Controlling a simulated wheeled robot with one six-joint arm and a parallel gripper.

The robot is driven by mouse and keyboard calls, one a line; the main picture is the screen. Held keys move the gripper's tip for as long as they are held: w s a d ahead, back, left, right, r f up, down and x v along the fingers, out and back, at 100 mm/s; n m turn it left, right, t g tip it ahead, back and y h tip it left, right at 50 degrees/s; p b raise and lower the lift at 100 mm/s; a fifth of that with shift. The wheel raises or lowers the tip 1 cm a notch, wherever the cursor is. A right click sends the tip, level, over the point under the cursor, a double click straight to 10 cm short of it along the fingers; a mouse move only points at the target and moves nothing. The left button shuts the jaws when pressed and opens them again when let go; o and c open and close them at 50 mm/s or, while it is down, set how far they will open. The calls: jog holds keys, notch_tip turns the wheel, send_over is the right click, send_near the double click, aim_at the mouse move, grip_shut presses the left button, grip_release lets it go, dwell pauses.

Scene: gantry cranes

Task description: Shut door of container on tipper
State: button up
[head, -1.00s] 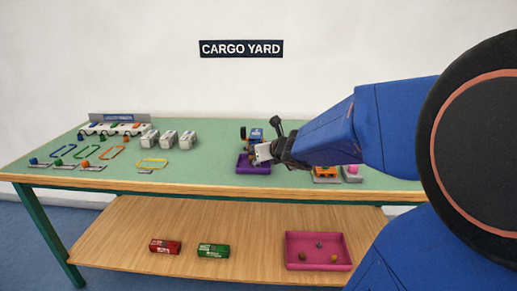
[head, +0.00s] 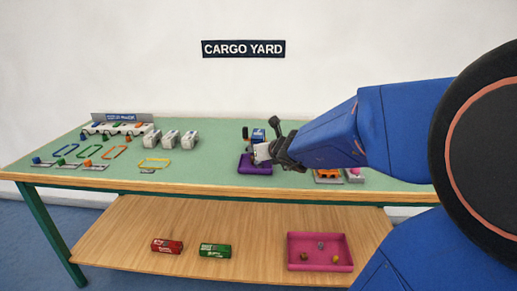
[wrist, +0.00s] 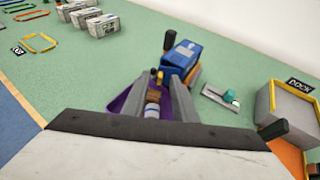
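The blue container (wrist: 182,54) sits on the tipper, just beyond my gripper (wrist: 158,108) in the wrist view. In the head view the blue container (head: 258,135) shows partly behind my gripper (head: 263,153). A dark upright post (wrist: 169,40) stands at the container's far left end. I cannot make out the door's state. My gripper's two grey fingers stand apart over the purple tray (wrist: 122,104). A brown piece and a pale cylinder show between the fingers; I cannot tell that they are gripped.
A grey dock box (wrist: 295,102) stands on the right. A grey plate with a green piece (wrist: 230,96) lies before it. White containers (head: 171,138) stand on the left. A pink tray (head: 320,252) is on the lower shelf. Green tabletop is clear behind the blue container.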

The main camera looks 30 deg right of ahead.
jog(key=shift+s, duration=0.1)
jog(key=v, duration=1.7)
dwell(0.4)
